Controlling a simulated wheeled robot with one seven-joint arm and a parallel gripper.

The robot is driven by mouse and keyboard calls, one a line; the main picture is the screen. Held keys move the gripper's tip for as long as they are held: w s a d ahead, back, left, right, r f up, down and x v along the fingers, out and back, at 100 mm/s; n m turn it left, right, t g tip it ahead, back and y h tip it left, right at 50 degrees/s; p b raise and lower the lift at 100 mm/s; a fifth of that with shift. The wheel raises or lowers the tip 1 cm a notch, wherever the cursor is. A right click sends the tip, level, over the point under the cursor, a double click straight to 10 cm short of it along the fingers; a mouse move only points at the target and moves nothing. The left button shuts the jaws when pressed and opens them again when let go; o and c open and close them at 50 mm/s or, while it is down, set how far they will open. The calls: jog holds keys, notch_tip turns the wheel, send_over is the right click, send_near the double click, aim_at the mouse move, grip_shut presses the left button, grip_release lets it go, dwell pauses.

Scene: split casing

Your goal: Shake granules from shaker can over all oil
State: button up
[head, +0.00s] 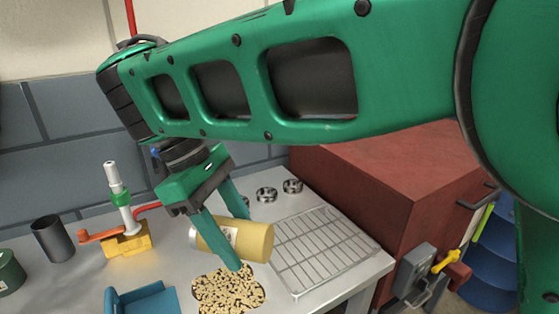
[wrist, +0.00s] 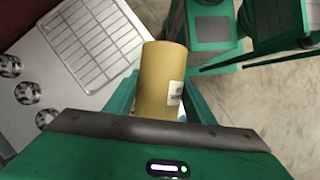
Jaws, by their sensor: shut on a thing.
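My gripper (head: 238,232) is shut on a yellow shaker can (head: 252,240), with a finger on either side of its body. In the head view the can lies nearly on its side, held above the bench. The can also shows between the fingers in the wrist view (wrist: 160,75). A patch of tan granules (head: 228,290) lies on the bench below and just in front of the can. It has dark gaps between the grains. I cannot tell how much oil is under the granules. The end of the can facing left is partly hidden by a finger.
A wire rack on a tray (head: 325,250) lies right of the can, with metal rings (head: 266,194) behind it. A red cabinet (head: 385,190) stands at the right. A yellow-based tool (head: 125,240), a dark cup (head: 52,238) and a blue holder (head: 140,300) are at the left.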

aim_at(237, 224)
jog(key=shift+w+d+r+y, duration=0.1)
jog(key=shift+d+r+y, duration=0.05)
jog(key=shift+y, duration=0.25)
jog(key=shift+r+y, duration=0.15)
jog(key=shift+y, duration=0.25)
jog(key=shift+r+t+y, duration=0.35)
jog(key=shift+t+y, duration=0.05)
jog(key=shift+y, duration=0.5)
jog(key=shift+d+r+y, duration=0.1)
jog(key=shift+r+y, duration=0.05)
jog(key=shift+y, duration=0.25)
jog(key=shift+r+t+y, duration=0.2)
jog(key=shift+t+y, duration=0.1)
jog(key=shift+y, duration=0.4)
jog(key=y, duration=0.1)
jog(key=r+y, duration=0.1)
jog(key=y, duration=0.1)
jog(key=shift+t, duration=0.4)
jog(key=y, duration=0.2)
jog(key=r+t+y, duration=0.1)
jog(key=y, duration=0.2)
jog(key=shift+r, duration=0.15)
jog(key=shift+r+t+y, duration=0.3)
jog(key=shift+r+y, duration=0.05)
jog(key=shift+y, duration=0.75)
jog(key=shift+r+t+y, duration=0.3)
jog(key=shift+r+y, duration=0.05)
jog(key=shift+y, duration=0.75)
